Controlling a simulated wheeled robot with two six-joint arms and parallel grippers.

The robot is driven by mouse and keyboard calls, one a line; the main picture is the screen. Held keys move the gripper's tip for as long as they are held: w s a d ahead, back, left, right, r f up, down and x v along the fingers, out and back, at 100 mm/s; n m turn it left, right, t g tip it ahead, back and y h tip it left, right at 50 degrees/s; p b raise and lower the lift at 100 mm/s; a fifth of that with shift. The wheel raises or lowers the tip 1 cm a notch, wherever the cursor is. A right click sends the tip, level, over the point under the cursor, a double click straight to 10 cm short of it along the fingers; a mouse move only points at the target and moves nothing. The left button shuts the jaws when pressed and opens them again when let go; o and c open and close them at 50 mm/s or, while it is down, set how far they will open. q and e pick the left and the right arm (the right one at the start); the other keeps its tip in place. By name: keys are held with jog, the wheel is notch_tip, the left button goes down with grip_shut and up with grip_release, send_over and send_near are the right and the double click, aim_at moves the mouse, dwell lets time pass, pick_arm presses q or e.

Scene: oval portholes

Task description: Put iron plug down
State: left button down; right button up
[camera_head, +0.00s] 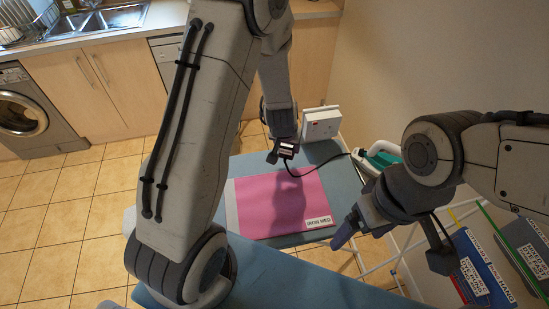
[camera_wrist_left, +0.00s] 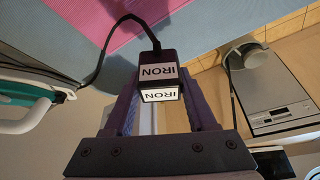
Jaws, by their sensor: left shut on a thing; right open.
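The iron plug (camera_head: 287,149) is a small dark block with white labels. My left gripper (camera_head: 280,153) is shut on it, above the far part of the blue ironing board (camera_head: 342,180). In the left wrist view the plug (camera_wrist_left: 158,76) sits between the fingertips of my left gripper (camera_wrist_left: 160,100), with its IRON labels readable. A black cord runs from the plug towards the teal and white iron (camera_head: 383,157), which also shows in the left wrist view (camera_wrist_left: 22,105). My right gripper (camera_head: 348,232) is open and empty near the board's right edge.
A white socket box (camera_head: 321,123) with a red spot stands at the board's far end. A pink cloth (camera_head: 270,205) labelled IRON MED lies on the board. A washing machine (camera_head: 25,112) stands at the left.

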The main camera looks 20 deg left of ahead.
pick_arm(q)
jog(key=shift+w+d+r+n+p, duration=0.4)
jog(key=shift+d+r+n+p, duration=0.1)
jog(key=shift+d+r+p, duration=0.25)
jog(key=s+d+r+n+g+y+p, duration=0.1)
jog(key=s+d+r+n+y+p, duration=0.1)
jog(key=s+d+r+n+p, duration=0.25)
jog(key=w+a+f+b, duration=0.1)
jog(key=a+f, duration=0.1)
jog(key=a, duration=0.1)
jog(key=w+a+f+b, duration=0.2)
jog(key=a+f, duration=0.1)
jog(key=w+a+f+b, duration=0.2)
jog(key=a, duration=0.1)
jog(key=shift+w+a+f, duration=0.1)
jog(key=shift+a+f, duration=0.1)
jog(key=shift+f, duration=0.2)
notch_tip(320, 180, down, 4)
jog(key=b, duration=0.2)
jog(key=shift+b, duration=0.4)
jog(key=shift+r, duration=0.15)
jog(key=shift+c, duration=1)
grip_release()
jog(key=shift+f, duration=0.2)
